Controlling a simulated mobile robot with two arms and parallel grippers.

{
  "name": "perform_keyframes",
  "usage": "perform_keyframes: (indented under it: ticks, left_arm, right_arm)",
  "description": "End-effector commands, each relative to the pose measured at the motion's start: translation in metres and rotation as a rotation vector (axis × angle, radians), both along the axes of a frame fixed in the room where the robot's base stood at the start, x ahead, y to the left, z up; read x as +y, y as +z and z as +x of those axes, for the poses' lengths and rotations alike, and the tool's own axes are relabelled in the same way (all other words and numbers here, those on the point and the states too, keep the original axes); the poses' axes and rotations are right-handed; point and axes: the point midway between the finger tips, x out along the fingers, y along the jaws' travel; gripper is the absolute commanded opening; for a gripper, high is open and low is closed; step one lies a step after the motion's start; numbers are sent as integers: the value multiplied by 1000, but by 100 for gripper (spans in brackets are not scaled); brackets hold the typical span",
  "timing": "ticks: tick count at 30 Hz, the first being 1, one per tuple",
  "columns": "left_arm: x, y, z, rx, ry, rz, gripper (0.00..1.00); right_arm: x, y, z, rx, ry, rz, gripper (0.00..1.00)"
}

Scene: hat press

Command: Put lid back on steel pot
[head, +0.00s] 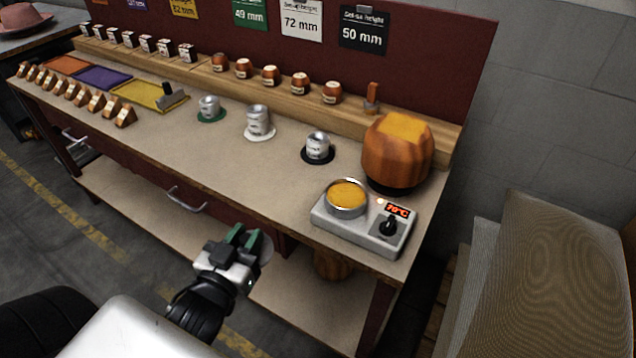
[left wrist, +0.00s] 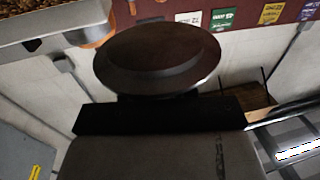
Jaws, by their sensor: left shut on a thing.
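The steel pot (head: 347,211) stands open on a grey heater (head: 362,235) near the bench's front right, with orange-yellow contents showing inside. The heater has a black knob and a red display reading 70°C. My left gripper (head: 246,246) is shut on the lid (head: 266,249), in front of the bench and to the left of the pot. The lid is a round disc, mostly hidden behind the fingers in the head view. In the left wrist view the lid (left wrist: 158,55) shows dark and large beyond the fingers. My right gripper is not in view.
A large orange-brown block (head: 397,153) stands behind the heater. Small metal cups sit on green, white (head: 259,125) and black discs across the bench. The bench top (head: 255,165) left of the heater is clear. A drawer handle (head: 187,200) sticks out in front.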

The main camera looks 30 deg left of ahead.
Motion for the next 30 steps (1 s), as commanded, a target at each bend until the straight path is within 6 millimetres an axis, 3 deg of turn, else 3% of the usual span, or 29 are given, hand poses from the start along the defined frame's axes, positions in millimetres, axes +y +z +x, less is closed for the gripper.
perform_keyframes:
  ticks: [5, 12, 21, 26, 30]
  left_arm:
    - [-56, 19, 36, -4, -70, -28, 3]
    - [-148, 61, 79, -15, -196, -14, 3]
    - [-208, 141, 129, -17, -326, -18, 3]
    - [-228, 164, 140, -10, -368, 0, 3]
    - [-230, 167, 145, -3, -381, 10, 3]
  right_arm:
    - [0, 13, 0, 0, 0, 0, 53]
    - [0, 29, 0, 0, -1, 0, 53]
    - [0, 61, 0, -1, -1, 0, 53]
    - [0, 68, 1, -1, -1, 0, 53]
    - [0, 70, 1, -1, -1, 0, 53]
